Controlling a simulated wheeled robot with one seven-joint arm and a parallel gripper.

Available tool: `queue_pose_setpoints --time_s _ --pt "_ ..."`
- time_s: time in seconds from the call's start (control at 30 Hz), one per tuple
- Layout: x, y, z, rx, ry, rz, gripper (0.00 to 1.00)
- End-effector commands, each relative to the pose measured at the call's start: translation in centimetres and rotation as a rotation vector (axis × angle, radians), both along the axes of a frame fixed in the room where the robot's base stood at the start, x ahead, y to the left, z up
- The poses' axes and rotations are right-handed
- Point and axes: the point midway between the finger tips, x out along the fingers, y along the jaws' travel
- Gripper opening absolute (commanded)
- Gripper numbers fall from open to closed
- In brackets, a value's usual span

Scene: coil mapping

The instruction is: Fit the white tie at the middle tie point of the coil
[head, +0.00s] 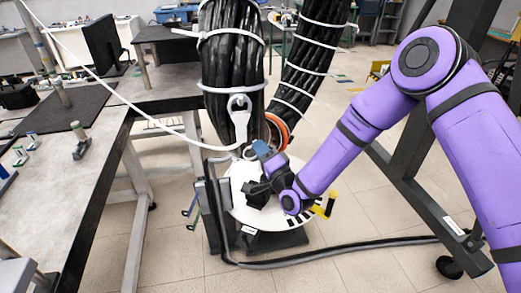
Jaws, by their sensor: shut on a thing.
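The coil (232,70) is a thick bundle of black cables hanging upright in the head view, with white ties around it. A white tie with a ring and a broad tail (239,122) hangs on its lower front. My gripper (262,163) is just below the coil's lower end, to the right of that tail. It is shut on a small blue-and-dark piece (262,149), whose exact shape is unclear. The fingertips are too small to make out. I cannot tell which tie point is the middle one.
A second banded cable run (308,62) rises behind, to the right. An orange ring (277,131) sits near the coil's bottom. A round white plate (240,207) lies under my gripper. A grey workbench (60,200) fills the left. A black cable crosses the floor.

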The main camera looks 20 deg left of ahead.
Motion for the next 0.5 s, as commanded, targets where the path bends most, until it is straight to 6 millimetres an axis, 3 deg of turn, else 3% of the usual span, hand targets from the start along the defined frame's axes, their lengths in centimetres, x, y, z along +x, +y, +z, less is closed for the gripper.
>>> queue_pose_setpoints --time_s 0.5 --pt "0.43 0.58 0.22 0.000 0.000 0.000 0.00"
